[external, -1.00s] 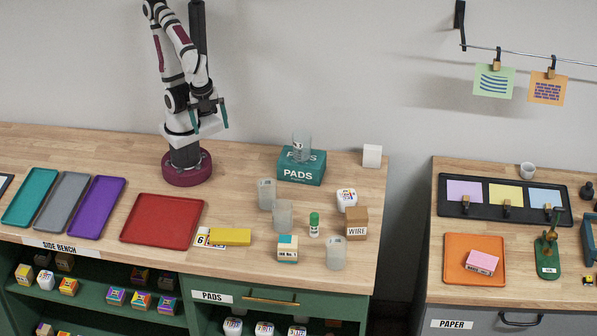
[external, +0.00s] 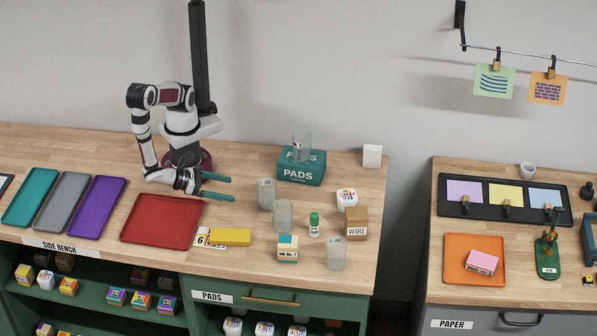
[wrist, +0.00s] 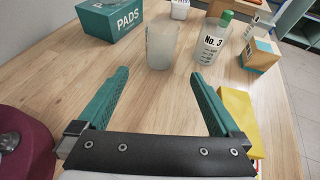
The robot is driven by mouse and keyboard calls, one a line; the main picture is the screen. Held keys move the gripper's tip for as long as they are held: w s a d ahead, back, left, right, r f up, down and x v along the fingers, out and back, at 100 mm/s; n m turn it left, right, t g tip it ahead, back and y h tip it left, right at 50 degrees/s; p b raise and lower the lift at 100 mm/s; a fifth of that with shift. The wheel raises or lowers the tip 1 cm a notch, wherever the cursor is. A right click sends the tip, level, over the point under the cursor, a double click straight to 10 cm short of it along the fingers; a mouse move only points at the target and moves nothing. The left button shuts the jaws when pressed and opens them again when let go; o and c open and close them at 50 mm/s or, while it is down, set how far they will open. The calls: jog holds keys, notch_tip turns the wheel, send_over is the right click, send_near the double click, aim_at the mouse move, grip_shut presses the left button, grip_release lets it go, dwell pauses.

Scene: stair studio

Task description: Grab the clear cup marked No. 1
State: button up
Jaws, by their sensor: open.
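Several clear cups stand on the wooden bench. One is left of centre (external: 266,193), one just in front of it (external: 283,216), one near the front edge (external: 336,252), and one on top of the teal PADS box (external: 302,143). In the wrist view, the nearer cup (wrist: 161,46) shows no readable mark; the cup beside it (wrist: 209,44) reads "No. 3". I cannot read "No. 1" on any cup. My gripper (external: 230,189) is open and empty, low over the bench and pointing right. In the wrist view its fingers (wrist: 158,75) are spread, short of the nearer cup.
The PADS box (external: 301,167) stands behind the cups. A green-capped stick (external: 314,226), a WIRE box (external: 356,223), a white jar (external: 347,197) and a small carton (external: 287,249) crowd their right and front. A yellow block (external: 230,237) and red tray (external: 160,219) lie in front of my gripper.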

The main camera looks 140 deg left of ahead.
aim_at(267, 195)
jog(key=x, duration=1.4)
jog(key=shift+a+r, duration=0.15)
jog(key=shift+r, duration=0.05)
jog(key=c, duration=1.3)
